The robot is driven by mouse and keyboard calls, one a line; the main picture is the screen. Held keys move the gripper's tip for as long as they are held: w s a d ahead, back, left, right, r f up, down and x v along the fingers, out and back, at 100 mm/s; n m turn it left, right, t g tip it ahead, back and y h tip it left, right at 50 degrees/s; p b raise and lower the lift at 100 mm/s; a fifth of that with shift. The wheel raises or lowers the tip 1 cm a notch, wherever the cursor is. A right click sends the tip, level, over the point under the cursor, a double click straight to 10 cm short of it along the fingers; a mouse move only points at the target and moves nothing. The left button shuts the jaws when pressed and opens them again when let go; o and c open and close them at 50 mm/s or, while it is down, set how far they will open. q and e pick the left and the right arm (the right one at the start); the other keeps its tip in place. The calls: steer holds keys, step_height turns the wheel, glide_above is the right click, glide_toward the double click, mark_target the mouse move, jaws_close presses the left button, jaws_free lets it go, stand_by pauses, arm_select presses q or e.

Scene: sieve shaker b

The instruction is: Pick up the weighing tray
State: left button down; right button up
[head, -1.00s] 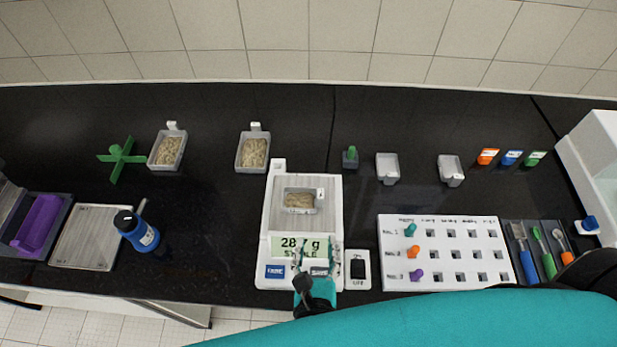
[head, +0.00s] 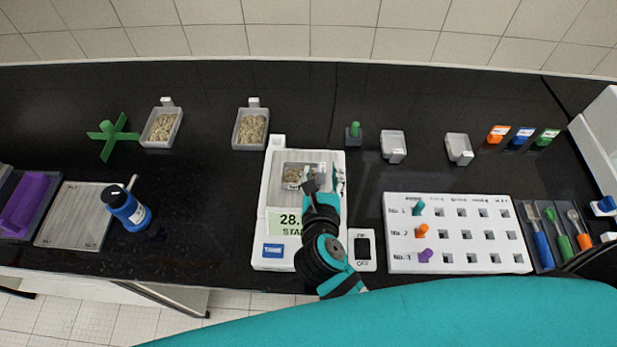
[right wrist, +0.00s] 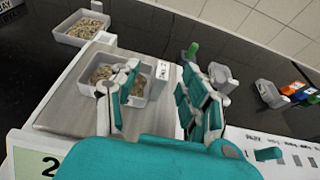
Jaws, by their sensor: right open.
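The weighing tray (head: 288,180) is a small grey tray holding tan grainy material. It sits on the pan of the white scale (head: 270,205) and also shows in the right wrist view (right wrist: 137,99). A white tab (right wrist: 162,71) stands on its right end. My right gripper (head: 325,184) is open above the scale, at the tray's right end. In the right wrist view its fingers (right wrist: 158,95) are apart, with the left one over the tray and the tab in the gap beyond them. The gripper hides part of the tray and display. My left gripper is out of view.
Two filled trays (head: 236,138) stand behind left, and two empty trays (head: 394,157) behind right. A white peg board (head: 455,264) is at right, with a small printed device (head: 362,265) beside the scale. Bare black bench lies between.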

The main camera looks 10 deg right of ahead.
mark_target(322, 170)
steer(key=b+x, duration=0.1)
steer(key=x, duration=0.1)
steer(key=shift+w+d+f, duration=0.2)
steer(key=shift+w+f, duration=0.05)
steer(key=shift+w, duration=0.3)
steer(key=shift+s+r, duration=0.1)
steer(key=shift+c, duration=0.5)
steer(key=c, duration=0.4)
jaws_close()
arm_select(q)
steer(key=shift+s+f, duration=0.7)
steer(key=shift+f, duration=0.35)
